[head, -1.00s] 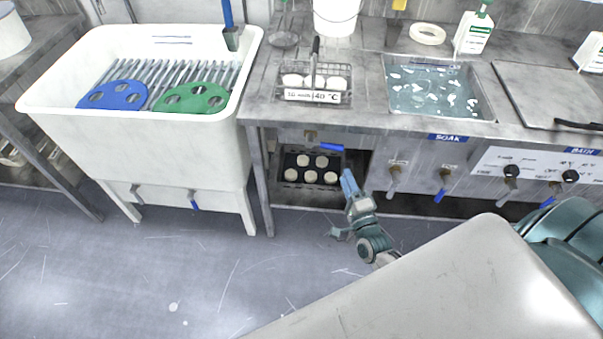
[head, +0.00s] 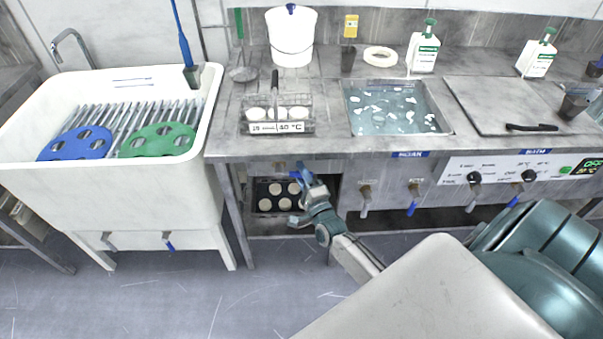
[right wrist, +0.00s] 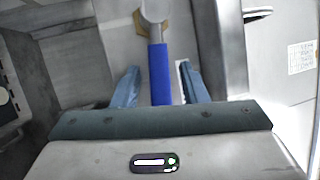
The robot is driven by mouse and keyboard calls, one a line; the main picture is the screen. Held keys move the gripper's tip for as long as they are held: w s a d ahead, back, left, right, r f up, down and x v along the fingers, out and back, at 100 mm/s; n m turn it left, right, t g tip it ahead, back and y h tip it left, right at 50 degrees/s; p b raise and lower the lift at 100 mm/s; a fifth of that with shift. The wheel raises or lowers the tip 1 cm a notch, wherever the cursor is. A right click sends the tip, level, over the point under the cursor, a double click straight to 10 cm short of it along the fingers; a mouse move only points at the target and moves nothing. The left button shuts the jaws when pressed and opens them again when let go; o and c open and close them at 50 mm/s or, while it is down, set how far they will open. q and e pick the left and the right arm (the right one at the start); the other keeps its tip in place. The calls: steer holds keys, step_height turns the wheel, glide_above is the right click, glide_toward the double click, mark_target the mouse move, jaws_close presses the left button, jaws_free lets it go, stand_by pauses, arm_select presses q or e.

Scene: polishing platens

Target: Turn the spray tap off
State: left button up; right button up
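A tap with a blue lever (head: 296,170) sits under the counter's front edge, below the wire basket; no spray label is readable on it. Its brass body (head: 280,165) shows just left of the lever. My right gripper (head: 300,194) is at this lever and hides part of it in the head view. In the right wrist view the blue lever (right wrist: 160,75) runs between the two fingers of my right gripper (right wrist: 158,88). The fingers are open, with a gap on each side of the lever. My left gripper is out of view.
A dark tray (head: 264,204) with round pale pieces stands beneath the tap. Other taps (head: 413,198) line the counter front to the right. A white sink (head: 100,185) with blue and green discs is at left. The soak basin (head: 393,108) is set in the counter.

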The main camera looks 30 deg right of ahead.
jaws_close()
stand_by(0.3)
